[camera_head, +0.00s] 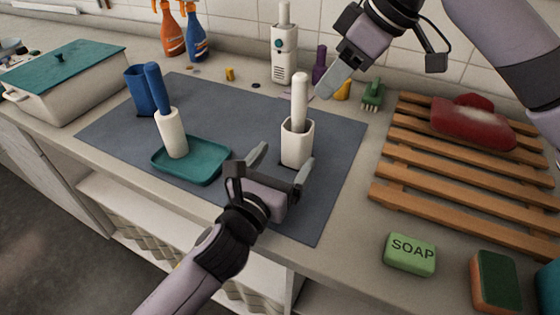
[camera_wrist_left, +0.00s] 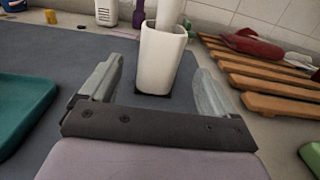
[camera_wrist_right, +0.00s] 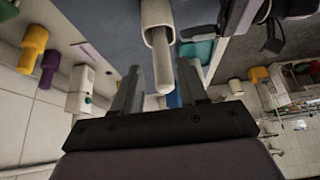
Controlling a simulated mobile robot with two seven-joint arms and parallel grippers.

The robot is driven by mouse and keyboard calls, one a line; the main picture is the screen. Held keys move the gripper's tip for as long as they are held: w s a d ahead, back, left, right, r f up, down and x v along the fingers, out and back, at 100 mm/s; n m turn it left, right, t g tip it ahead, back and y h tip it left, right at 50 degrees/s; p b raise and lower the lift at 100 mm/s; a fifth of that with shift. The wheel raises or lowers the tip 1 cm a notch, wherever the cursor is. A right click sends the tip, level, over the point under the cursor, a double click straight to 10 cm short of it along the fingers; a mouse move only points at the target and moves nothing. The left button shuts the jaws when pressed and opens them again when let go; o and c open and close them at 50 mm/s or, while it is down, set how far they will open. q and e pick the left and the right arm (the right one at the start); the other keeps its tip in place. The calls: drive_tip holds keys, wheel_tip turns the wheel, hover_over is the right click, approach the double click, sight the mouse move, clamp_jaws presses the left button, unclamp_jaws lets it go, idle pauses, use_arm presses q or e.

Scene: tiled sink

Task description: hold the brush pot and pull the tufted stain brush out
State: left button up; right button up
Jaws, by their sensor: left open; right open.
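The white brush pot (camera_head: 297,150) stands upright on the grey mat. A pale brush handle (camera_head: 299,96) sticks up out of it; the brush's head is hidden inside. My left gripper (camera_head: 281,161) is open low in front of the pot. In the left wrist view the pot (camera_wrist_left: 161,62) shows between its two fingers, with gaps at both sides. My right gripper (camera_head: 326,91) is open, up and to the right of the handle. In the right wrist view the handle (camera_wrist_right: 162,68) lies between the finger lines, not clearly gripped.
A teal tray (camera_head: 213,172) holds a white thing with a blue handle (camera_head: 172,130), beside a blue cup (camera_head: 139,92). A wooden rack (camera_head: 420,170) with a red iron-like object (camera_head: 472,123) is at right. Soap (camera_head: 409,255) and a sponge (camera_head: 495,281) lie at the front right.

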sight(291, 149)
use_arm(q)
drive_tip(key=shift+x, duration=3.45)
drive_tip(key=c, duration=1.1)
drive_tip(key=shift+f, duration=0.1)
drive_tip(key=shift+c, duration=0.2)
